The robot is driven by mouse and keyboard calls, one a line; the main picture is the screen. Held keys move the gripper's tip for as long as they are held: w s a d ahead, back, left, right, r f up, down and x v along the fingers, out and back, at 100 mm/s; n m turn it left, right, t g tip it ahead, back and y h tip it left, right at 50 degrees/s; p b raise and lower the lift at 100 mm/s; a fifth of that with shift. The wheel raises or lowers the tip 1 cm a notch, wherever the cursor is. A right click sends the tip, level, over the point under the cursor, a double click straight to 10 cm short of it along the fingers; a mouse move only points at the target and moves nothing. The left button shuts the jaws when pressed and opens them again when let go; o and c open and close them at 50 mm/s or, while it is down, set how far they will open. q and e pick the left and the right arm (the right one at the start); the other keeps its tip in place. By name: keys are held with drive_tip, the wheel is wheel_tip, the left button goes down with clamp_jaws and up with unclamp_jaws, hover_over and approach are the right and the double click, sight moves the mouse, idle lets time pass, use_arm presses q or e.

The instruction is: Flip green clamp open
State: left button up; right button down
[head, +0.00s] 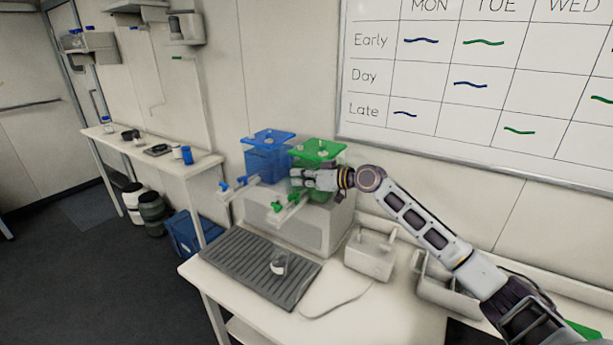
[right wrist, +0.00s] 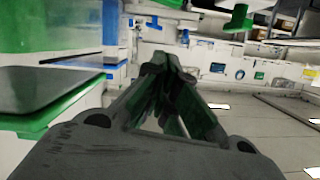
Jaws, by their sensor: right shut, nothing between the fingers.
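The green-lidded container (head: 318,150) stands on a pale box beside a blue-lidded one. Small green fittings (head: 278,206), the green clamp apparently among them, sit on the pale spout low in front. They are too small to tell whether the clamp is open or shut. My right gripper (head: 298,178) is shut and empty, just in front of the green container and above the green fittings, apparently apart from them. In the right wrist view, its fingertips (right wrist: 163,65) meet in the middle. A green piece (right wrist: 237,20) shows beyond them, upper right. My left gripper is out of view.
The blue-lidded container (head: 267,158) with its blue fittings (head: 226,186) stands close on the left. A grey ribbed mat (head: 245,270) bears a small clear vessel (head: 279,264). A pale device (head: 371,258) stands to the right, below my right arm.

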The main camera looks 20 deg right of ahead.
sight(294, 196)
drive_tip(key=f, duration=0.2)
drive_tip(key=a+f+p, duration=0.1)
drive_tip(key=f, duration=0.1)
drive_tip(key=shift+w+a, duration=0.1)
idle(0.3)
drive_tip(key=shift+f, duration=0.15)
drive_tip(key=shift+s+a+f+n+b, duration=0.25)
drive_tip(key=shift+f+n+b, duration=0.15)
drive_tip(key=shift+n+b, duration=0.25)
drive_tip(key=shift+r, duration=0.1)
